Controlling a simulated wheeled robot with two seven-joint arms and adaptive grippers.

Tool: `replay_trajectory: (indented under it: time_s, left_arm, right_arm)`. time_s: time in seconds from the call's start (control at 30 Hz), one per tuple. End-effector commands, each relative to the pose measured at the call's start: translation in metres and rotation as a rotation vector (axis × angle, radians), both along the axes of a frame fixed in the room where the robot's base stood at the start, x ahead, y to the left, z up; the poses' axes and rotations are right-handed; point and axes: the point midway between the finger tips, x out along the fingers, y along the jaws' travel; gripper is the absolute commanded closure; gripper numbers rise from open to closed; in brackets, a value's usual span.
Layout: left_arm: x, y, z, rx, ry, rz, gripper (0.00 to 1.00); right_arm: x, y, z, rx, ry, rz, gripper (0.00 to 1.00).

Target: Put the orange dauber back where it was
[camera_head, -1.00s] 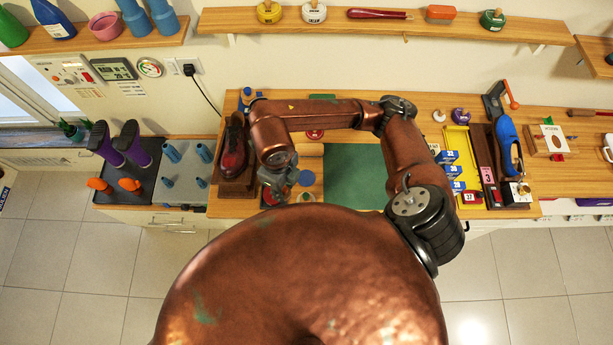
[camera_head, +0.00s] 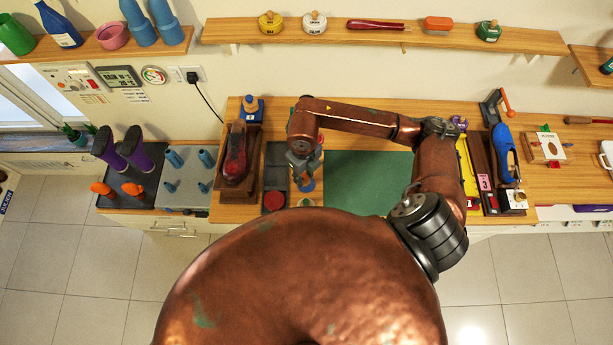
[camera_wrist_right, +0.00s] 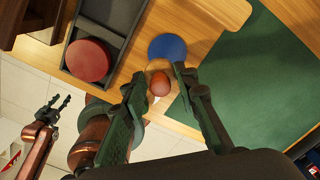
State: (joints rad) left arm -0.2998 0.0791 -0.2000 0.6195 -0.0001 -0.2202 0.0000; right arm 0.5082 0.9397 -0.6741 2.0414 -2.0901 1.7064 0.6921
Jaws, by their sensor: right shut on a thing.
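My right gripper (camera_head: 303,180) is low at the front of the workbench, between the dark tray and the green mat. In the right wrist view its fingers (camera_wrist_right: 158,86) are shut on the orange dauber (camera_wrist_right: 160,83), of which only a rounded orange-brown end shows. The rest is hidden. A blue disc (camera_wrist_right: 167,47) lies on the wood just past the fingertips; it also shows in the head view (camera_head: 306,185). I cannot tell whether the dauber touches it. My left gripper (camera_wrist_right: 58,108) is in the right wrist view, away from the bench, its fingers apart and empty.
The dark tray (camera_wrist_right: 113,16) holds a red disc (camera_wrist_right: 88,61). A dark red shoe (camera_head: 236,155) stands in a wooden holder left of it. The green mat (camera_head: 365,180) is bare. A wall shelf (camera_head: 380,37) carries several tins and brushes.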

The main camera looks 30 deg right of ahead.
Motion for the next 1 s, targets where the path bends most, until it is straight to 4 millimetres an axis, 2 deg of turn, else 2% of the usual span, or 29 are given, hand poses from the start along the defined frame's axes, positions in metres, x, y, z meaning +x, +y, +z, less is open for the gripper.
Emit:
replay_trajectory:
  time_s: [0.27, 0.5, 0.87, 0.9, 1.0]
  left_arm:
    - [0.0, 0.0, 0.003, 0.0, 0.0, 0.0, 0.6]
    - [0.001, 0.0, 0.013, 0.001, -0.002, 0.0, 0.6]
    - [0.001, 0.0, 0.008, 0.001, -0.002, 0.0, 0.6]
    - [0.001, 0.0, 0.01, 0.001, -0.002, 0.0, 0.6]
    - [0.001, 0.0, 0.01, 0.001, -0.002, 0.0, 0.6]
  right_arm:
    - [0.007, -0.011, -0.016, 0.0, 0.001, -0.001, 0.92]
    - [0.008, -0.013, -0.046, 0.002, 0.001, 0.001, 0.92]
    - [0.008, -0.013, -0.053, 0.001, -0.001, 0.002, 0.92]
    - [0.008, -0.013, -0.052, 0.001, -0.001, 0.002, 0.7]
    - [0.008, -0.013, -0.051, 0.001, -0.001, 0.002, 0.63]
